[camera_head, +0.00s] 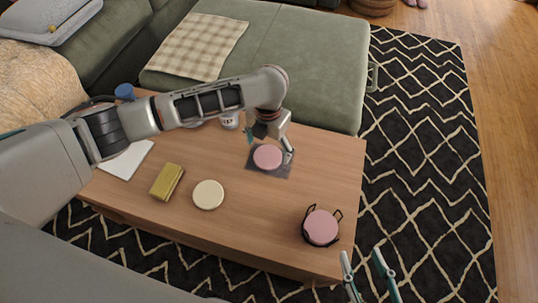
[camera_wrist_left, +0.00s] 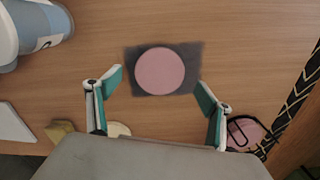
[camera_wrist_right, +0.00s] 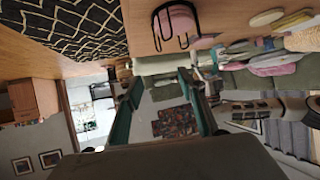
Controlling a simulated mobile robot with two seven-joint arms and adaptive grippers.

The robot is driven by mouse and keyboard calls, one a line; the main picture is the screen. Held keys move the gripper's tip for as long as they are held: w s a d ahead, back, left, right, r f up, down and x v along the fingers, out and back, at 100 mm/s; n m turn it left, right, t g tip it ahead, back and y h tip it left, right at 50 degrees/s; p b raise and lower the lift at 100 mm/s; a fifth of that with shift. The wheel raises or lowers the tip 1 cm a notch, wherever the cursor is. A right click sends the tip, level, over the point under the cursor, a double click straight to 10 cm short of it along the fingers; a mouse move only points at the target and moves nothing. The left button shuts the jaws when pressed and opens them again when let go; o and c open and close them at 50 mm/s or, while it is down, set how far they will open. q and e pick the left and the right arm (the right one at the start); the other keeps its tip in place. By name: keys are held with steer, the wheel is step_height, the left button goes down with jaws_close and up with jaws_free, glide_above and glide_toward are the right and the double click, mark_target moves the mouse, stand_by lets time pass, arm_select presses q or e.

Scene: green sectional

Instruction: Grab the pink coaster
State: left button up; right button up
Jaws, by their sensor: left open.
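A round pink coaster (camera_head: 267,157) lies flat on a dark grey square mat (camera_head: 255,171) on the wooden table. My left gripper (camera_head: 269,146) is open above it. In the left wrist view, the pink coaster (camera_wrist_left: 160,72) shows between and ahead of the open left fingers (camera_wrist_left: 159,84), apart from them. A second pink disc (camera_head: 321,227) sits in a black wire holder near the table's front right; it also shows in the right wrist view (camera_wrist_right: 178,23). My right gripper (camera_head: 362,256) is open and empty, off the table's front right corner.
On the table (camera_head: 330,165) are a cream disc (camera_head: 208,195), a yellow sponge-like block (camera_head: 167,181), a white sheet or pad (camera_head: 127,160) and a white cup (camera_head: 229,121). A green sofa (camera_head: 310,60) borders the far side. A black patterned rug (camera_head: 425,150) lies right.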

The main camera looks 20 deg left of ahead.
mark_target(268, 156)
arm_select(q)
steer(key=f, duration=0.3)
steer(key=shift+s+a+b, duration=0.1)
steer(key=shift+s+b, duration=0.2)
steer(key=shift+s, duration=0.05)
steer(key=shift+w+f, duration=0.1)
steer(key=shift+f, duration=0.3)
steer(key=shift+w+r, duration=0.1)
steer(key=shift+w, duration=0.05)
steer(key=shift+r, duration=0.25)
steer(key=c, duration=1.2)
steer(key=shift+c, duration=0.2)
arm_select(e)
steer(key=shift+w+a+r, duration=0.3)
steer(key=shift+a+r, duration=0.05)
steer(key=shift+a, duration=0.1)
steer(key=shift+r+t, duration=0.1)
steer(key=shift+t, duration=0.2)
